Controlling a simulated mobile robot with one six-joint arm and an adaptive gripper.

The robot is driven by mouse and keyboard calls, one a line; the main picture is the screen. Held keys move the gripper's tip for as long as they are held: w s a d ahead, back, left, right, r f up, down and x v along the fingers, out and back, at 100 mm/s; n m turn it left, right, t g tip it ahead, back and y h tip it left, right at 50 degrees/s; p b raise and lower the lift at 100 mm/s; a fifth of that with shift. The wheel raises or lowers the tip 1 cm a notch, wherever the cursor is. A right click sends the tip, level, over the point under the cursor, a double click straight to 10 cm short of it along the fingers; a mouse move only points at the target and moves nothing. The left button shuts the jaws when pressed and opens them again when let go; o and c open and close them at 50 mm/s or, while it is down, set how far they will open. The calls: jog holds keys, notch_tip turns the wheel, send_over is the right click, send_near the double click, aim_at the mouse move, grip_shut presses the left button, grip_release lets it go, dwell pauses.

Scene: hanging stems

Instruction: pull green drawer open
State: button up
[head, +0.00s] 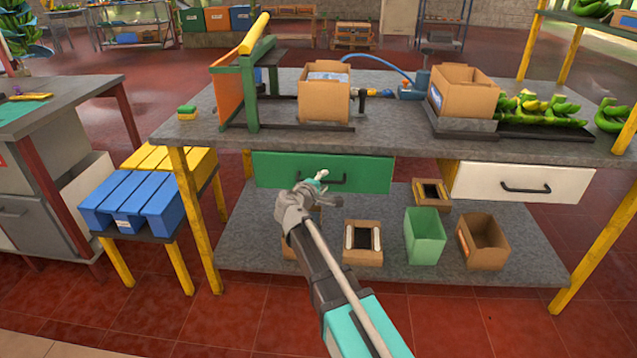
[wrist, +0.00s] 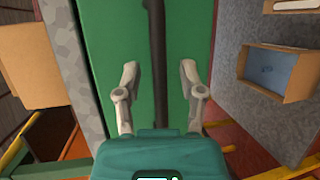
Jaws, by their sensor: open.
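The green drawer (head: 357,172) sits under the grey worktop, left of a white drawer, and its front looks flush with the table frame. Its dark bar handle (head: 335,182) is partly hidden behind my gripper (head: 318,181). In the wrist view the green drawer front (wrist: 105,40) fills the middle, and the dark handle (wrist: 157,50) runs down from the top between the fingers. My gripper (wrist: 160,78) is open, with one finger on each side of the handle's line. I cannot tell whether the fingers touch the handle.
The white drawer (head: 470,182) is at the right. The lower shelf (head: 330,255) holds a green bin (head: 424,236) and several cardboard boxes. Red tiled floor (head: 250,315) is clear in front.

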grip_shut()
